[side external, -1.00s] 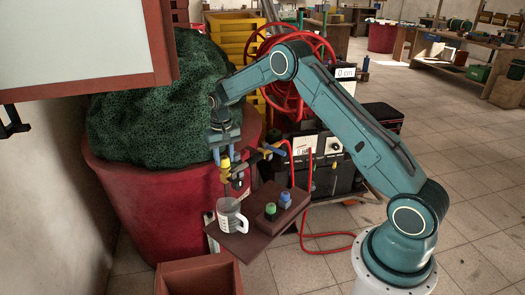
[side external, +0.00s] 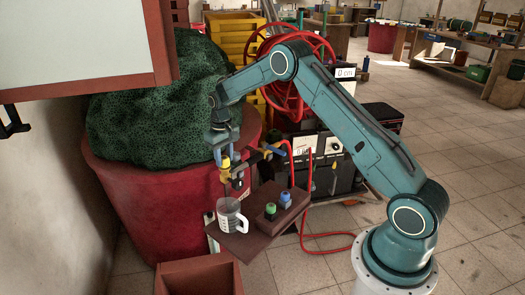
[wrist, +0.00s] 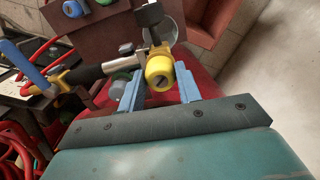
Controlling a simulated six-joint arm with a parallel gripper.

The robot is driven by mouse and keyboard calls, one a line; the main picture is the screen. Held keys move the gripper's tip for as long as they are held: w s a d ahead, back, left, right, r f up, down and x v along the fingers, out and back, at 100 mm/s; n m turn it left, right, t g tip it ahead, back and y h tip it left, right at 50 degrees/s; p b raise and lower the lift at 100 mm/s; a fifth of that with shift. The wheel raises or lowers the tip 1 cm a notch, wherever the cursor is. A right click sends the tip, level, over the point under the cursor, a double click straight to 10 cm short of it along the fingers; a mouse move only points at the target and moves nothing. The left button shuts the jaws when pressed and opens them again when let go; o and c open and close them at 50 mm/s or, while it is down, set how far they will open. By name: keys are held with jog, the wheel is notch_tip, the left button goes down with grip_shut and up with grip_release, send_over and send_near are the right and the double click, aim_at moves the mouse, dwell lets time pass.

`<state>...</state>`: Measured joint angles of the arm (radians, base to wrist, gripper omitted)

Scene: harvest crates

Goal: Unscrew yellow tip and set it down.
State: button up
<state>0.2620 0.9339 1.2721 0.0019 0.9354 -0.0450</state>
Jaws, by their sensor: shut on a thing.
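The yellow tip (side external: 225,162) sits on the fitting of a black-and-brass spray lance (side external: 247,163), above a clear measuring jug (side external: 229,219). In the wrist view the yellow tip (wrist: 160,75), with a dark slot in its face, is between my blue fingers. My gripper (wrist: 160,88) is shut on it; it points down from above in the side view (side external: 224,153). The tip is still at the lance end; I cannot tell whether its thread is loose. A brown block (side external: 281,211) beside the jug holds a green tip (side external: 270,210) and a blue tip (side external: 285,199).
A red tub (side external: 130,200) heaped with dark green netting (side external: 150,105) stands close behind my gripper. A red hose (side external: 308,215) hangs to the right. A brown open box (side external: 195,262) is at the front. The small brown shelf (side external: 240,245) is crowded.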

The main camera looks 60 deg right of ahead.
dwell(0.3)
jog(key=shift+n, duration=0.9)
jog(key=shift+n, duration=0.9)
jog(key=shift+n, duration=0.8)
jog(key=o, duration=0.5)
jog(key=shift+o, duration=0.2)
